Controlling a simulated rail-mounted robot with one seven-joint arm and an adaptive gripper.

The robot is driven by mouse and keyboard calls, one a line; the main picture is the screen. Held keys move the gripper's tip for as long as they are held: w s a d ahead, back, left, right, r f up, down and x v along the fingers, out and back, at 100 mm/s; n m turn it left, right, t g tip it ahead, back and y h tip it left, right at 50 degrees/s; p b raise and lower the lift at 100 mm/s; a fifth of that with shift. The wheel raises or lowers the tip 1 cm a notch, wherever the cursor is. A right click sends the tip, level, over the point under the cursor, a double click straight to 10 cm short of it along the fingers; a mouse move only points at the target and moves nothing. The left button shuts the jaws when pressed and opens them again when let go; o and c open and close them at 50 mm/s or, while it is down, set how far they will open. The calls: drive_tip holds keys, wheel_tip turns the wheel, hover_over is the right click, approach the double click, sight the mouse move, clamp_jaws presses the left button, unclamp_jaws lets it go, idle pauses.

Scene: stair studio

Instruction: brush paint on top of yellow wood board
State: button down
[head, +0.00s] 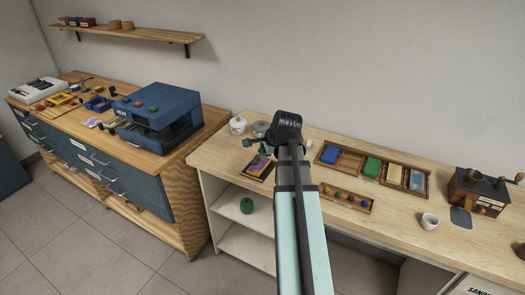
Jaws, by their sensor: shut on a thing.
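My arm reaches over the left part of the right-hand workbench, and its dark wrist hides much of the spot below. My gripper (264,148) shows only in part, small and grey, left of the wrist. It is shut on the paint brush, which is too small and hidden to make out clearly. Just below it, a small yellow board (266,171) with a purple patch on its top lies in a dark-edged wooden tray (249,173). I cannot tell whether the brush touches the board.
A white lidded jar (238,126) stands behind the board. Wooden trays with coloured blocks (372,167) and small balls (338,192) lie to the right. A white cup (429,221) and a dark cranked box (475,192) stand farther right. A blue machine (158,117) stands on the left bench.

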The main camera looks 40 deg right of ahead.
drive_tip(key=shift+w+d+f+b, duration=0.8)
drive_tip(key=shift+d+f+b, duration=1.15)
drive_tip(key=shift+f+b, duration=0.5)
drive_tip(key=a+r+p, duration=0.1)
drive_tip(key=a, duration=0.1)
drive_tip(key=s+a+r+p, duration=0.1)
drive_tip(key=a+r+p, duration=0.1)
drive_tip(key=shift+s, duration=0.2)
wheel_tip(320, 180, up, 6)
drive_tip(key=p, duration=0.5)
drive_tip(key=shift+s+f, duration=0.1)
drive_tip(key=shift+f, duration=0.1)
